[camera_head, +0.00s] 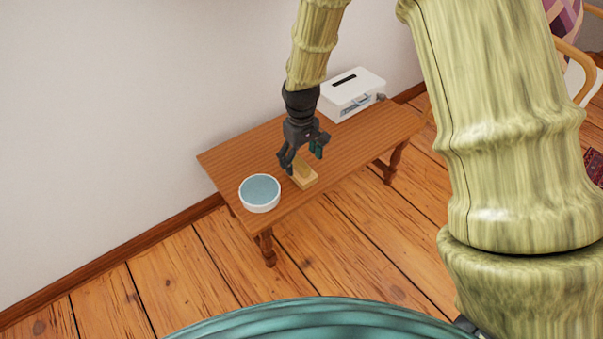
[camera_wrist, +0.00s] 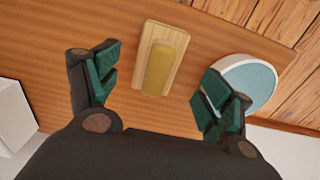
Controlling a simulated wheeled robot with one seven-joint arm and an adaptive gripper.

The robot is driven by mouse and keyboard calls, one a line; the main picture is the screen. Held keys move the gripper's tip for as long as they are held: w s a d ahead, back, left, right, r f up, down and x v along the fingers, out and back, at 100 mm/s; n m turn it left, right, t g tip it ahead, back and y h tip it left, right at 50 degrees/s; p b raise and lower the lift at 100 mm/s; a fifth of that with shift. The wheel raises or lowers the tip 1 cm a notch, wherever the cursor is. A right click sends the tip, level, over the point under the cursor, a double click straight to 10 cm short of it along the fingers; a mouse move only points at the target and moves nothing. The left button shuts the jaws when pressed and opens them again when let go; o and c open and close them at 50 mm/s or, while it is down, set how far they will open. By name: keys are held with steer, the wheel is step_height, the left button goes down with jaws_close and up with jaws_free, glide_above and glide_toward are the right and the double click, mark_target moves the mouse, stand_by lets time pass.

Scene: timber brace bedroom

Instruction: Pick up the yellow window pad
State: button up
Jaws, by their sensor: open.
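The yellow window pad (camera_wrist: 164,68) is a small block with a yellow raised part on a pale wooden base. It lies on the wooden bench (camera_head: 372,129). In the head view the pad (camera_head: 304,178) sits just below my gripper (camera_head: 302,163), partly hidden by a finger. In the wrist view my gripper (camera_wrist: 160,85) is open, its green-padded fingers on either side of the pad's line, with the pad a little beyond the fingertips. No finger visibly grips it.
A white bowl with a blue inside (camera_head: 260,192) stands on the bench left of the pad. A white box (camera_head: 352,93) stands at the bench's far end by the wall. A chair (camera_head: 582,75) is at the far right.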

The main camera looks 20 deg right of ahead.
mark_target(301, 163)
steer(key=shift+w+f+b, duration=0.15)
steer(key=shift+f+b, duration=0.65)
steer(key=shift+f, duration=0.5)
steer(key=shift+w+f+b, duration=0.1)
steer(key=shift+f+b, duration=0.65)
steer(key=shift+f, duration=0.5)
steer(key=c, duration=1.2)
